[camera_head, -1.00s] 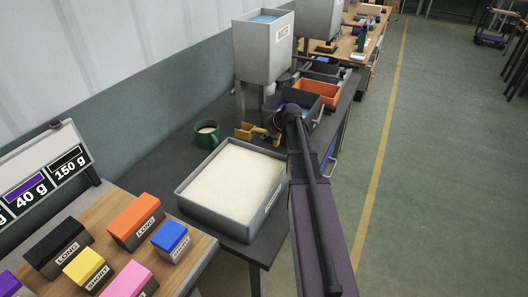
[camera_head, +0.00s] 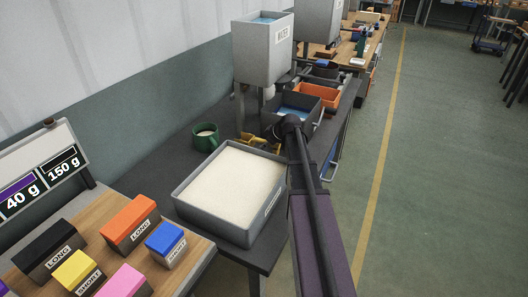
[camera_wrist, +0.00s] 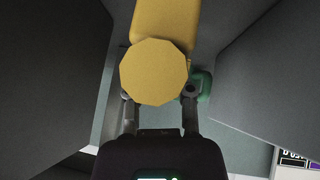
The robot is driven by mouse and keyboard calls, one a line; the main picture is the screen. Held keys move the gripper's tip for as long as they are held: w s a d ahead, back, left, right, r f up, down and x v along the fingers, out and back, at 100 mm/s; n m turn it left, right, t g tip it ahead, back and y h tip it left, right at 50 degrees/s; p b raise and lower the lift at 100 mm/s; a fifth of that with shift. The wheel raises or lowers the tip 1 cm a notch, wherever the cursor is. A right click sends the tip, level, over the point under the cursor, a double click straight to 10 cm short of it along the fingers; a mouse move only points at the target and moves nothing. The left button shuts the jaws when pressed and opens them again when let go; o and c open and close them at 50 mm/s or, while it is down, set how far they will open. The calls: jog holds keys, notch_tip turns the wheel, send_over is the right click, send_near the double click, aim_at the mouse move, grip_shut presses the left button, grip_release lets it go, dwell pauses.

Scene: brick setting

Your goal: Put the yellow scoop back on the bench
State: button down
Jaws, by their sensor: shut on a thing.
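The yellow scoop (camera_head: 250,141) shows in the head view low over the dark bench (camera_head: 163,165), between the green mug and the foot of the grey hopper. In the wrist view the scoop (camera_wrist: 154,72) fills the upper middle, its round end toward me. My gripper (camera_wrist: 159,98) is shut on it, one finger at each side. In the head view my gripper (camera_head: 272,132) is mostly hidden behind my own dark wrist. I cannot tell whether the scoop touches the bench.
A grey tray of pale grains (camera_head: 180,197) stands just in front of the scoop. The green mug (camera_head: 205,137) is to its left. Behind are the grey hopper (camera_head: 262,50), a tray of blue liquid (camera_head: 313,115) and an orange bin (camera_head: 328,97). Bare bench lies left of the mug.

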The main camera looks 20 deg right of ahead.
jog(key=shift+f+b, duration=1.4)
jog(key=shift+f, duration=0.25)
jog(key=shift+f, duration=0.1)
jog(key=shift+c, duration=2.4)
grip_release()
jog(key=shift+r, duration=0.25)
jog(key=shift+p+v, duration=0.85)
jog(key=shift+v, duration=0.1)
jog(key=p+v, duration=0.7)
jog(key=v, duration=0.3)
jog(key=shift+p, duration=0.35)
